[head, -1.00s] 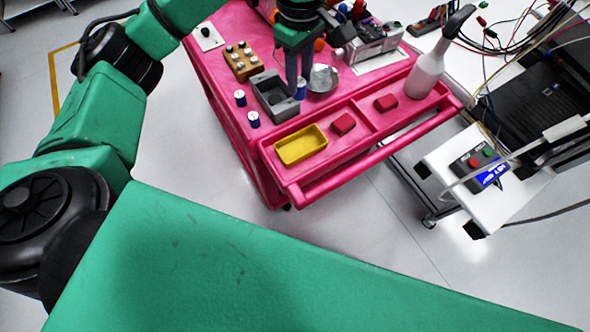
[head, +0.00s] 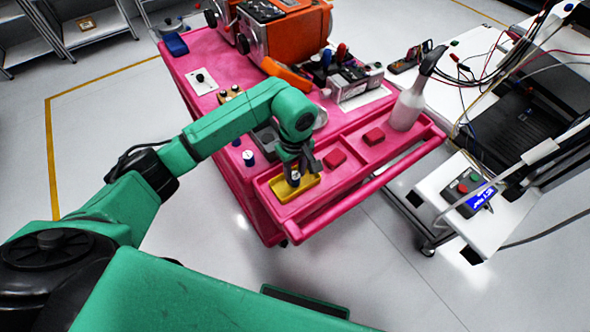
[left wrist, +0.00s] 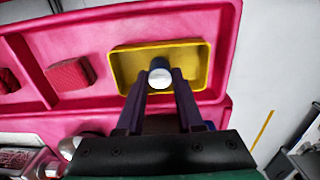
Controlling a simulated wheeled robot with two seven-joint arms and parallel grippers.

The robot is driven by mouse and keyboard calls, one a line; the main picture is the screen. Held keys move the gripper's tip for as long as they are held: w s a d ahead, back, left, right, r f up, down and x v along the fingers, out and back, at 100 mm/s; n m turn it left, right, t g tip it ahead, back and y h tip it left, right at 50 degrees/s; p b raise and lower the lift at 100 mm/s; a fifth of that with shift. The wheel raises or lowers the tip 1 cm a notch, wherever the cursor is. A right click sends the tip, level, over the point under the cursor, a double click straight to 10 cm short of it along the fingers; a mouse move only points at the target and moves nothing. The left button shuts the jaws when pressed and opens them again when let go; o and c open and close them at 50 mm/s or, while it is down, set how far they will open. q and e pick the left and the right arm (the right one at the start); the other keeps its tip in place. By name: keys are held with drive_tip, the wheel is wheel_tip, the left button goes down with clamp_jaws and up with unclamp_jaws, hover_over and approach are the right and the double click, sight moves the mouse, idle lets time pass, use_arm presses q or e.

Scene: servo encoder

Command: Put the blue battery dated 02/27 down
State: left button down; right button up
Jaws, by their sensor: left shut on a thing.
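My left gripper (head: 294,172) is shut on a blue battery with a white top (left wrist: 160,76), which shows between its fingertips in the left wrist view. The battery is held upright in or just above the yellow tray (left wrist: 197,80), inside its rim. I cannot tell whether it touches the tray floor. The date on it cannot be read. In the head view the yellow tray (head: 311,188) sits in the front left compartment of the pink cart, partly hidden by the gripper. My right gripper is not in view.
Another blue battery with a white top (head: 248,158) stands on the cart, left of the arm. Red blocks (head: 335,158) (head: 374,136) lie right of the tray, and a spray bottle (head: 408,105) stands beyond. The pink cart's front handle (head: 350,190) runs just before the tray.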

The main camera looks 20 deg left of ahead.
use_arm(q)
drive_tip(key=shift+f, duration=0.35)
drive_tip(key=shift+f+b, duration=0.15)
drive_tip(key=shift+b, duration=0.15)
drive_tip(key=c, duration=0.5)
unclamp_jaws()
drive_tip(key=shift+c, duration=0.2)
